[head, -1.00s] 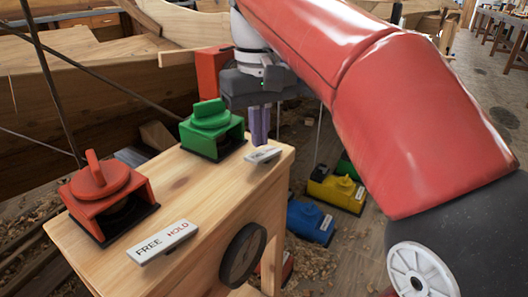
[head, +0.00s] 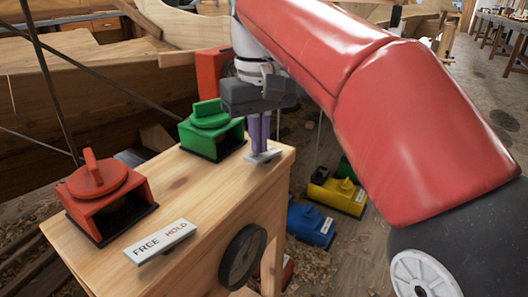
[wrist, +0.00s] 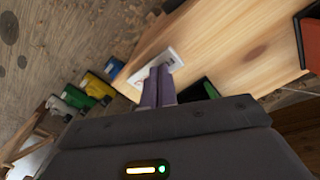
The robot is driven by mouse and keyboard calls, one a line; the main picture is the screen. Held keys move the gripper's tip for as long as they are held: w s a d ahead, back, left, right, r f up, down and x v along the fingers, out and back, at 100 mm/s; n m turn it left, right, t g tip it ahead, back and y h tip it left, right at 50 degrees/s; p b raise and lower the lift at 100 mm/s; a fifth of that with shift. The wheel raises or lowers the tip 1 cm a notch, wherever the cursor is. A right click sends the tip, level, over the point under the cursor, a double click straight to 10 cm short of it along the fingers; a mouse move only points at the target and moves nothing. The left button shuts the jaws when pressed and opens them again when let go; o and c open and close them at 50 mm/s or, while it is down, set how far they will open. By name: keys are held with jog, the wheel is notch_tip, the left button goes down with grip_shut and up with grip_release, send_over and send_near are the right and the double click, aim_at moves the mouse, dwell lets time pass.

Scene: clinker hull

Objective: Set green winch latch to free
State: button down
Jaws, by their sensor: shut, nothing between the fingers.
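The green winch (head: 213,132) stands on the far end of the wooden stand, its green handle on top. Its white latch plate (head: 266,157) is at the stand's edge beside it, partly hidden by my fingers, so its lettering and setting cannot be read. My gripper (head: 259,147) is shut and empty, pointing down, with its purple fingertips at or just above this plate. In the wrist view the fingers (wrist: 158,88) are together and overlap the white plate (wrist: 153,67). I cannot tell whether they touch it.
A red winch (head: 100,195) with its own FREE/HOLD plate (head: 160,241) is on the near end of the stand (head: 195,195). A dark round wheel (head: 242,256) is on its side. Blue (head: 310,224) and yellow (head: 337,192) units sit on the floor below.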

jog(key=shift+f+b, duration=0.35)
jog(key=shift+f, duration=0.2)
jog(key=shift+r, duration=0.1)
notch_tip(320, 180, up, 5)
jog(key=p, duration=0.5)
jog(key=shift+r+p, duration=0.65)
jog(key=shift+r, duration=0.35)
jog(key=s+d+f+m+t, duration=0.2)
jog(key=s+d+f, duration=0.4)
jog(key=f, duration=0.3)
jog(key=s+d+f+m+t, duration=0.2)
jog(key=s+d+f, duration=0.4)
jog(key=f, duration=0.4)
jog(key=shift+s+f+t, duration=0.2)
jog(key=shift+s+t, duration=0.6)
jog(key=shift+s, duration=0.05)
